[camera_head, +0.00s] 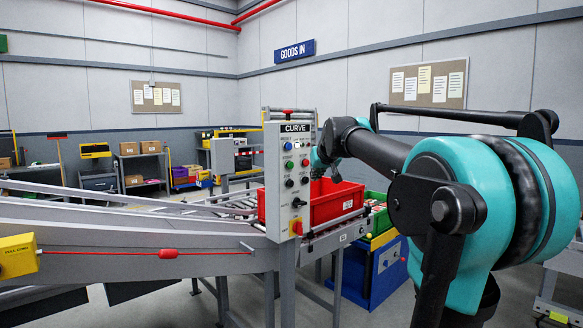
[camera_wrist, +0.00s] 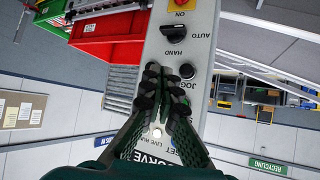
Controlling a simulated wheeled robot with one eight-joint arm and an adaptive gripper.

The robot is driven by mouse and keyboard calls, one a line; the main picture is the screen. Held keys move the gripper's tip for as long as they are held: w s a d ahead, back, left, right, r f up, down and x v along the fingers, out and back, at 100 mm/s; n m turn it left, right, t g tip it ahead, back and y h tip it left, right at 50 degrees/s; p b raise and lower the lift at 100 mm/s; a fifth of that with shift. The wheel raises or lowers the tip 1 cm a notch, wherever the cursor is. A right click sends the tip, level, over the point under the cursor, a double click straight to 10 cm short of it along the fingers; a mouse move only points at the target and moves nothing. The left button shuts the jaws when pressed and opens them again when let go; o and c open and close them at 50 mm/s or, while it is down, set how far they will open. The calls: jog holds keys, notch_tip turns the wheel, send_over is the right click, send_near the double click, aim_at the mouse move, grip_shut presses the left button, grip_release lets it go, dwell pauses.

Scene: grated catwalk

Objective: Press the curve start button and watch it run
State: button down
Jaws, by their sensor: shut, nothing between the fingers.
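The grey control panel (camera_head: 274,190) marked CURVE stands upright at the conveyor. In the head view its face carries a blue button (camera_head: 288,146), a green button (camera_head: 290,165), black knobs and a red-on-yellow switch (camera_head: 297,227). My gripper (camera_head: 322,168) is just right of the panel, partly hidden by my arm. In the wrist view the panel (camera_wrist: 205,45) appears upside down, and my shut, empty gripper (camera_wrist: 170,72) lies over its middle, near the JOG label. The fingers cover several controls there; I cannot tell whether they touch. A small lamp (camera_wrist: 157,132) near LIVE RUN looks white.
A red crate (camera_head: 338,203) sits on the roller conveyor right behind the panel. A green crate (camera_head: 380,215) stands to its right, above a blue bin (camera_head: 372,270). A red pull-cord (camera_head: 168,254) runs along the conveyor's side. Shelves and benches line the back wall.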

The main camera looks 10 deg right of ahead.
aim_at(292, 167)
jog(key=shift+w+r, duration=0.2)
jog(key=shift+r, duration=0.35)
jog(key=shift+w+r, duration=0.2)
jog(key=shift+r, duration=0.3)
jog(key=w+a, duration=0.5)
jog(key=w, duration=0.2)
jog(key=shift+w+a, duration=0.15)
dwell(1.1)
jog(key=shift+w+a, duration=0.2)
jog(key=shift+w, duration=0.05)
jog(key=shift+w+a, duration=0.45)
jog(key=shift+w, duration=0.2)
dwell(1.3)
jog(key=shift+s+d, duration=0.7)
jog(key=shift+s, duration=0.3)
